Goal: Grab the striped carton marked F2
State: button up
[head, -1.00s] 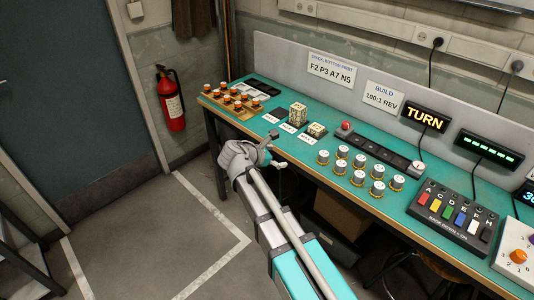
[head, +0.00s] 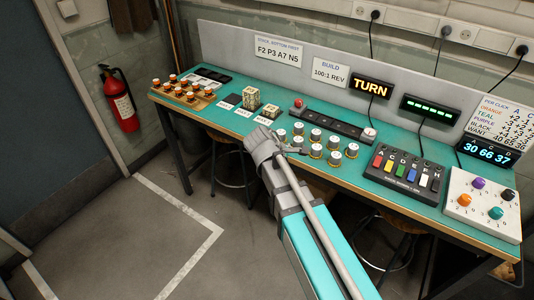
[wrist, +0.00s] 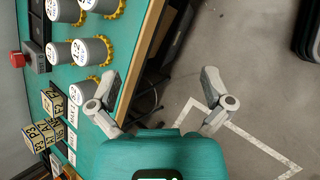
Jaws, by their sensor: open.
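Small patterned cream cartons stand on the teal bench. In the head view, a taller stack (head: 251,97) stands at the back and a lower carton (head: 271,111) to its right. In the wrist view, one carton (wrist: 54,101) and a group of cartons (wrist: 40,134) sit at the left edge. One marking there looks like P3; I cannot make out F2 on any carton. My gripper (head: 283,146) is over the bench's front edge, short of the cans and right of the cartons. In the wrist view my gripper (wrist: 160,78) is open with nothing between its fingers.
Several grey cans with yellow bases (head: 316,150) stand near my gripper. A bar with a red button (head: 298,103) lies behind them. A row of orange-topped pieces (head: 180,90) is at the left end. A coloured-key box (head: 407,178) and a knob panel (head: 482,203) are right.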

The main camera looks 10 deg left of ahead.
jog(key=s+d+f+m+g+y, duration=0.2)
jog(key=s+d+m, duration=0.3)
jog(key=d+m, duration=0.3)
jog(key=s+d+f+m+g+y, duration=0.2)
jog(key=s+d+m, duration=0.3)
jog(key=d+m, duration=0.4)
jog(key=shift+d+m+g+y, duration=0.3)
jog(key=shift+d+g+y, duration=0.45)
jog(key=shift+d, duration=1.55)
jog(key=c, duration=0.6)
jog(key=shift+a, duration=0.1)
